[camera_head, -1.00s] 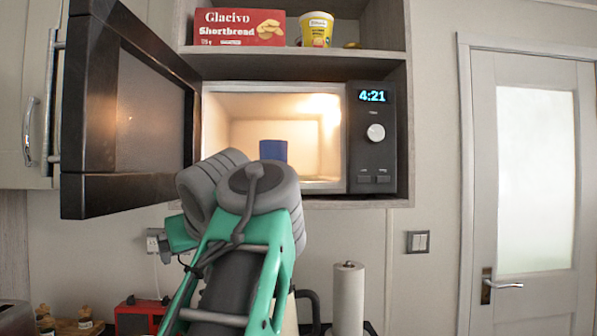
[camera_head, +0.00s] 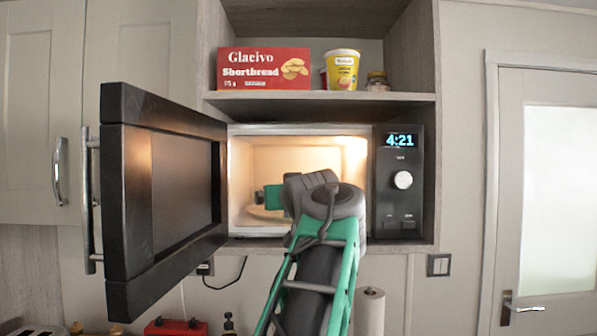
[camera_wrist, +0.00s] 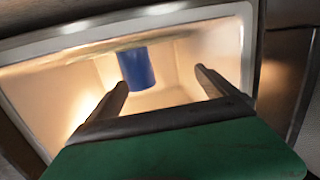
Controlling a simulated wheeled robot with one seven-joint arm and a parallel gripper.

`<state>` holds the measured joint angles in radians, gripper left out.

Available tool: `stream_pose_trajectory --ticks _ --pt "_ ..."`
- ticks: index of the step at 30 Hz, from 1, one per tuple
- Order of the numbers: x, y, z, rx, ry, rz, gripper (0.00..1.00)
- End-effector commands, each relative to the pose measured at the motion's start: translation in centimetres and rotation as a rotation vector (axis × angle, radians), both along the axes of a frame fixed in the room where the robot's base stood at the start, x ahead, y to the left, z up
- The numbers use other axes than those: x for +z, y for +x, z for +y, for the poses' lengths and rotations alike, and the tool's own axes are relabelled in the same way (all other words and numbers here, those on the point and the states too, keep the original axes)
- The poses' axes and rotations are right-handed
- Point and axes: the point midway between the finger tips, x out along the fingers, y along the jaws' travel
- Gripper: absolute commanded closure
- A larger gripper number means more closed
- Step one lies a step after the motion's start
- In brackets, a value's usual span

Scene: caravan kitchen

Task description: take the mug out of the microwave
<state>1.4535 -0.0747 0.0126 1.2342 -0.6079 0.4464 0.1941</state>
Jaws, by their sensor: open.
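The blue mug (camera_wrist: 136,68) stands on the glass turntable (camera_head: 262,212) inside the lit microwave (camera_head: 400,225). The wrist view shows it upside down, beyond my fingertips and nearer one finger. In the head view the mug is hidden behind my arm and wrist. My gripper (camera_wrist: 161,79) is open and empty, at the microwave's opening and pointing inward. The fingers are apart from the mug, with a gap ahead of them. The microwave door (camera_head: 165,190) is swung wide open to the left.
The cavity frame surrounds my gripper closely. A shelf above (camera_head: 330,97) holds a red shortbread box (camera_head: 262,68), a yellow tub (camera_head: 342,70) and a small jar (camera_head: 377,82). A paper towel roll (camera_head: 369,312) stands below.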

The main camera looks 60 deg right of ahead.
Motion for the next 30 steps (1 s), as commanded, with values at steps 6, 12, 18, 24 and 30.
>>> stream_pose_trajectory --ticks 6,12,18,24,30 --pt "4.0 -0.1 -7.8 -0.094 -0.061 -0.083 0.04" --pt "3.6 0.8 -10.3 -0.110 -0.072 -0.089 0.04" --pt "4.2 3.1 -12.5 -0.108 -0.071 -0.088 0.04" --pt "4.0 4.5 -14.7 -0.110 -0.074 -0.089 0.04" --pt "3.7 4.5 -14.7 -0.110 -0.075 -0.089 0.04"
